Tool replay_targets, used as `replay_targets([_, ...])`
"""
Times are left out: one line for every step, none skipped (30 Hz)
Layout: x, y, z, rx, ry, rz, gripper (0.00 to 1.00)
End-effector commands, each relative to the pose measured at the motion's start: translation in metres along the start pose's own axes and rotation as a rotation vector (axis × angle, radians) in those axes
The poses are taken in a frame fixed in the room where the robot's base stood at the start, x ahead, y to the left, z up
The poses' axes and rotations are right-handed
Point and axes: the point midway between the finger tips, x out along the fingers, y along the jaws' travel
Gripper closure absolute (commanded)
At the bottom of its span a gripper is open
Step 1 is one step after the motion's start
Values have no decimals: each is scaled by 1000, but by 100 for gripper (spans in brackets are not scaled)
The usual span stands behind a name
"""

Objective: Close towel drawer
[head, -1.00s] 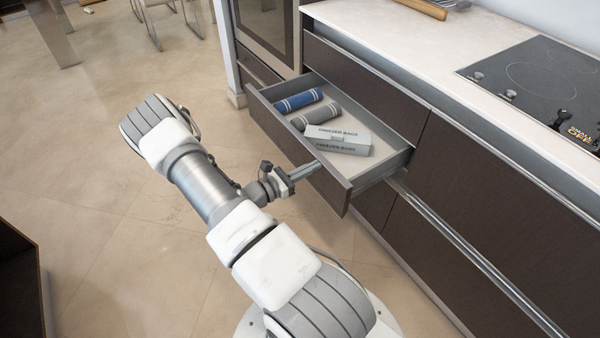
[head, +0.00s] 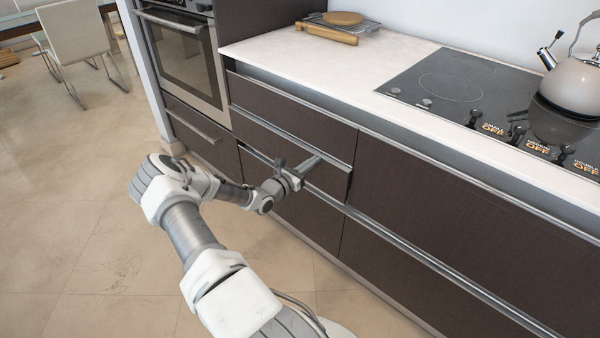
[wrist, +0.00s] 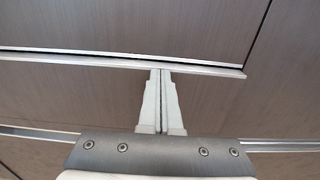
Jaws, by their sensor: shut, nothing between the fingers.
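The towel drawer (head: 262,137) is the second dark-brown front down in the stack left of the cooktop. It is pushed in nearly flush, and its inside and contents are hidden. In the wrist view its silver top edge (wrist: 75,59) has a thin dark line above it; I cannot tell if it is fully closed. My gripper (head: 316,158) is shut and empty, with its fingertips at the drawer front near its right end. In the wrist view the shut fingertips (wrist: 160,72) meet the silver edge; I cannot tell whether they touch it.
The top drawer (head: 285,109) above is shut, and a lower drawer (head: 305,212) is below. A wall oven (head: 183,55) stands left, with a cooktop (head: 460,90) and kettle (head: 572,82) on the right counter.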

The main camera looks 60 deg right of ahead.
Motion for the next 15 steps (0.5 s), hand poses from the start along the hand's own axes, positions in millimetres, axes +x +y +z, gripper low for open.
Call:
replay_targets([7,0,-1,0,0,0,100])
replay_targets([10,0,-1,0,0,0,100])
replay_targets([14,0,0,0,-1,0,100])
replay_targets([16,0,0,1,0,-1,100])
replay_targets([18,0,0,1,0,0,100])
replay_targets([20,0,0,0,0,0,100])
replay_targets([21,0,0,0,0,0,100])
replay_targets([22,0,0,0,1,0,100])
replay_targets([23,0,0,0,1,0,100])
replay_targets([24,0,0,0,1,0,100])
replay_targets([24,0,0,0,0,0,100])
replay_targets([25,0,0,0,0,1,100])
replay_targets([25,0,1,0,0,1,100])
replay_targets([25,0,1,0,0,1,100])
replay_targets([26,0,1,0,-1,1,100])
